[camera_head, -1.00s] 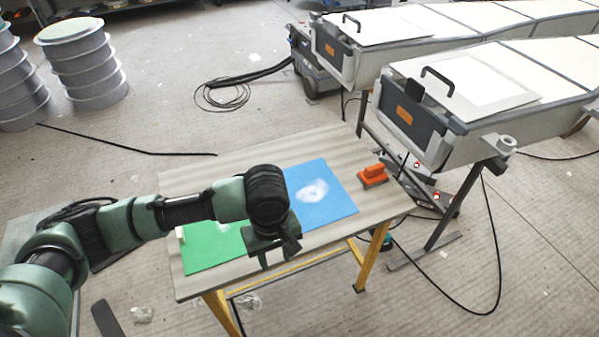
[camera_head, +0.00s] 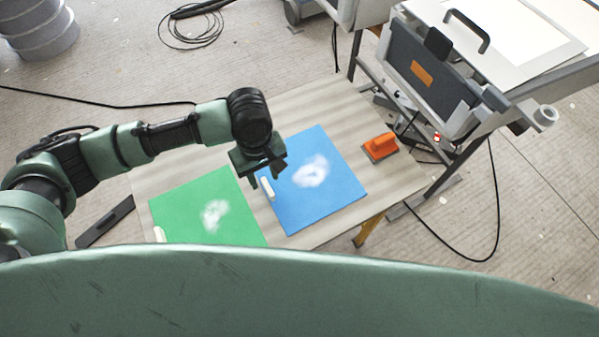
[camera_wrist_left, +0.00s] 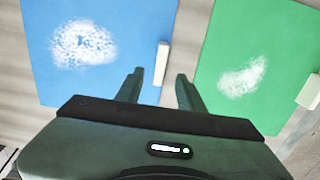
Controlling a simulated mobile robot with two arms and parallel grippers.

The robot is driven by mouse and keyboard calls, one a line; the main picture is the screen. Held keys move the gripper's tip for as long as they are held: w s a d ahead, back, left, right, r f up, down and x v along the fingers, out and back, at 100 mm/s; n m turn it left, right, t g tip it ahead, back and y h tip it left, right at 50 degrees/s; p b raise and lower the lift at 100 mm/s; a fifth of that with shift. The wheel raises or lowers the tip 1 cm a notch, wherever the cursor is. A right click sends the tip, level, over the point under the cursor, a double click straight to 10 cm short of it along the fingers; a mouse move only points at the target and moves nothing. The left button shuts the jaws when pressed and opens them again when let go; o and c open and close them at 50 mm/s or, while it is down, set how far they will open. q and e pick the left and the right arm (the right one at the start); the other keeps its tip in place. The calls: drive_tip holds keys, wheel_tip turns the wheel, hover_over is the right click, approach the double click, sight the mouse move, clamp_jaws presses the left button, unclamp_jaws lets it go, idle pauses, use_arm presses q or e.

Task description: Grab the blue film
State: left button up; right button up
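The blue film (camera_head: 328,192) lies flat on the table, right of the green film, with a white smudge on it. A small pale tab (camera_head: 267,188) sits at its left edge. The film (camera_wrist_left: 120,20) and its pale tab (camera_wrist_left: 161,63) also show in the left wrist view. My left gripper (camera_head: 264,183) is just above that edge. In the left wrist view its two fingers (camera_wrist_left: 158,84) are apart with nothing between them, and the tab appears beyond the gap. My right gripper is not in view.
A green film (camera_head: 190,200) with its own pale tab (camera_head: 159,235) lies on the left of the table (camera_head: 300,105). An orange tool (camera_head: 380,147) stands at the table's right side. A grey mould stand (camera_head: 425,75) rises beyond it.

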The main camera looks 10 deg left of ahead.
sight(266, 182)
use_arm(q)
wheel_tip(266, 182, down, 4)
drive_tip(key=shift+w+r, duration=0.1)
drive_tip(key=shift+r, duration=0.05)
clamp_jaws()
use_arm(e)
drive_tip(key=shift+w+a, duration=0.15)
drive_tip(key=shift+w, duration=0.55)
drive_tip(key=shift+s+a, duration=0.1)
